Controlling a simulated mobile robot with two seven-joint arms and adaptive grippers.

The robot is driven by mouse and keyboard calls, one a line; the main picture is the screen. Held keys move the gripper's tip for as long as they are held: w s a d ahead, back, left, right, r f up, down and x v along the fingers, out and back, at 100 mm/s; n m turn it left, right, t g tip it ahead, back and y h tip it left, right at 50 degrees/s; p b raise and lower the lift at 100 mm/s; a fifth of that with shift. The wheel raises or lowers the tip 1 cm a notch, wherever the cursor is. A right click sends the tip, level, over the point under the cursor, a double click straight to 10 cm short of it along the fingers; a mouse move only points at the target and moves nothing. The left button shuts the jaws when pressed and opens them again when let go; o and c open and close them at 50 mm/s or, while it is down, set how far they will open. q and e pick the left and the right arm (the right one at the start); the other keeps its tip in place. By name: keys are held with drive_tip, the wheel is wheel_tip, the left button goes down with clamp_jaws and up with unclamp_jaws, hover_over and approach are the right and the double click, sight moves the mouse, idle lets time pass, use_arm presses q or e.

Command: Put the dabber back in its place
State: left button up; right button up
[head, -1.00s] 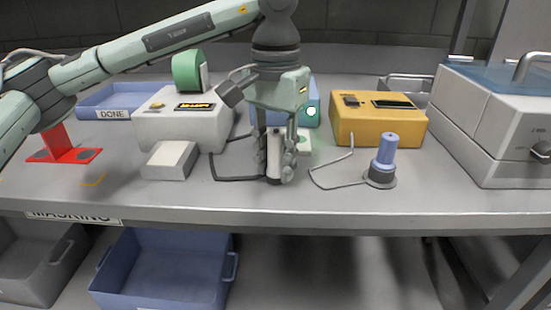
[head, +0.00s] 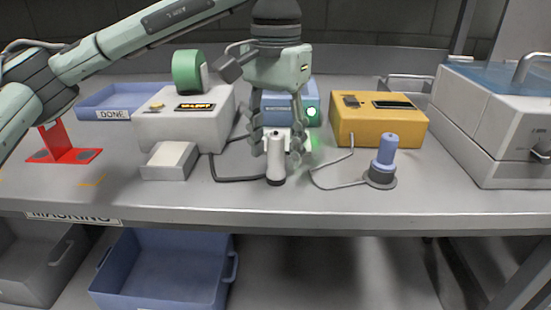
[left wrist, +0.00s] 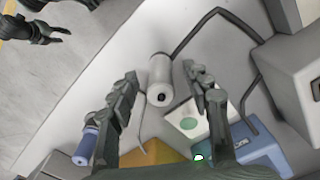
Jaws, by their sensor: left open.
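A white cylinder with a dark foot, possibly the dabber, stands upright (head: 275,160) near the bench's front, beside the end of a dark bent rod (head: 236,180). In the left wrist view this cylinder (left wrist: 159,75) shows a dark hole in its end. My left gripper (head: 276,142) is open, above and behind the cylinder; the fingers appear clear of it. A blue cylinder (head: 387,150) stands in a dark round base with a grey rod, to the right. I cannot tell for certain which one is the dabber. My right gripper seems to show at the left wrist view's top left (left wrist: 55,36).
A white pad with a green spot (left wrist: 187,112) and a blue box (left wrist: 250,148) lie by the gripper. A yellow box (head: 375,122) and a white machine (head: 185,130) flank it. A large grey machine (head: 500,115) stands right. The front strip is mostly clear.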

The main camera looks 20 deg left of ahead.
use_arm(q)
wheel_tip(320, 180, up, 6)
drive_tip(key=shift+r, duration=0.1)
wheel_tip(320, 180, up, 2)
drive_tip(key=shift+r+p, duration=0.1)
drive_tip(key=shift+p, duration=0.3)
drive_tip(key=shift+r, duration=0.3)
use_arm(e)
drive_tip(key=shift+x, duration=0.8)
drive_tip(key=shift+a, duration=0.15)
